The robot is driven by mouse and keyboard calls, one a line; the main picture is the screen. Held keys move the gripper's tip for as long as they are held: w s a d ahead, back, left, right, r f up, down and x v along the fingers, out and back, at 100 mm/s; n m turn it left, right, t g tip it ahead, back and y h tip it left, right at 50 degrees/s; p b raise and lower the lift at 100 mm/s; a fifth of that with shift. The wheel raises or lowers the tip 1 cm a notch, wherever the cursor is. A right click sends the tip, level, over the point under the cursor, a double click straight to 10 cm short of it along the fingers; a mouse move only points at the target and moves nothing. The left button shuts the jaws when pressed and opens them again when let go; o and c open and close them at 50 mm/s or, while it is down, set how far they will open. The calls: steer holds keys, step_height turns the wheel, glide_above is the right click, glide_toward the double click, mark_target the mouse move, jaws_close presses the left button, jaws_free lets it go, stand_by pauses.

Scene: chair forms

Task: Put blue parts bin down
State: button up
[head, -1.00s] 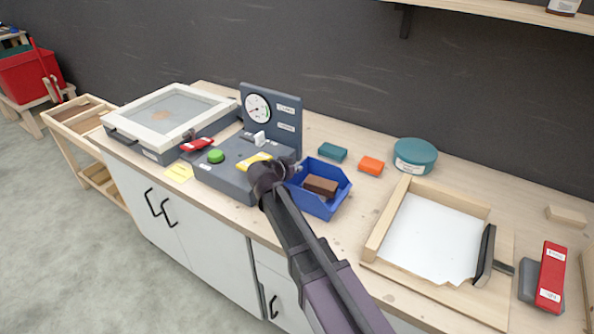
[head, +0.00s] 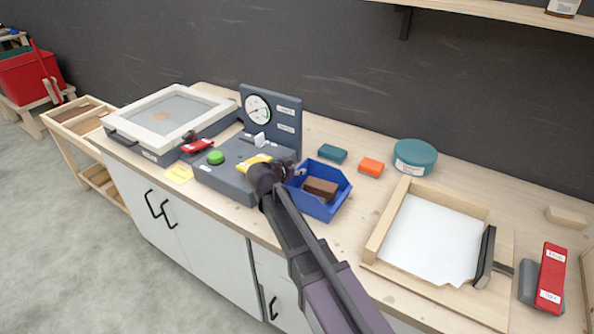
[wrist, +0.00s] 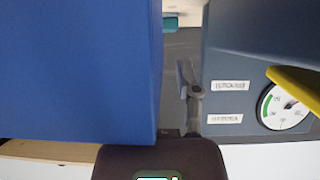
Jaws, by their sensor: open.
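The blue parts bin (head: 320,204) sits on the wooden worktop, just right of the grey gauge unit, with a brown block (head: 320,187) inside it. Its blue wall fills the left of the wrist view (wrist: 75,70). My gripper (head: 291,171) is at the bin's left side, between the bin and the gauge unit. One finger shows in the wrist view (wrist: 190,90), apart from the bin wall; the other finger is hidden behind the bin. The gripper is open.
The grey gauge unit (head: 228,177) with a dial stands close on the left. A teal block (head: 332,153), an orange block (head: 371,166) and a teal round tin (head: 415,157) lie behind and right. A wooden-framed tray (head: 380,228) is to the right.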

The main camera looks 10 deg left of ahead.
steer(key=p+v, duration=0.5)
steer(key=v, duration=0.7)
steer(key=shift+o, duration=0.2)
steer(key=w+d+m+g+p, duration=0.2)
steer(key=d+m, duration=0.1)
steer(key=w+d+f+m+g+y+p, duration=0.1)
steer(key=w+d+m+g+p, duration=0.1)
steer(key=w+d+m, duration=0.1)
steer(key=w+d+m+g+y+p, duration=0.1)
steer(key=w+d+m+g+p, duration=0.1)
steer(key=d+m, duration=0.1)
steer(key=shift+w+d+f+g+p, duration=0.15)
steer(key=shift+d+f+g+p, duration=0.2)
steer(key=shift+d, duration=0.25)
steer(key=w+d+r+m+g+y+p, duration=0.1)
steer(key=d+m+y, duration=0.1)
steer(key=w+d+r+m+g+y+p, duration=0.1)
steer(key=w+d+r+m+y+p, duration=0.1)
steer(key=d+m, duration=0.1)
steer(key=w+d+r+m+g+y+p, duration=0.1)
steer(key=w+d+m+y+p, duration=0.1)
steer(key=m, duration=0.1)
steer(key=shift+w+d+r, duration=0.1)
steer(key=shift+d+r, duration=0.2)
steer(key=shift+w+d+r+m+y, duration=0.15)
steer(key=shift+d+r+m+y, duration=0.15)
steer(key=shift+m+y, duration=0.15)
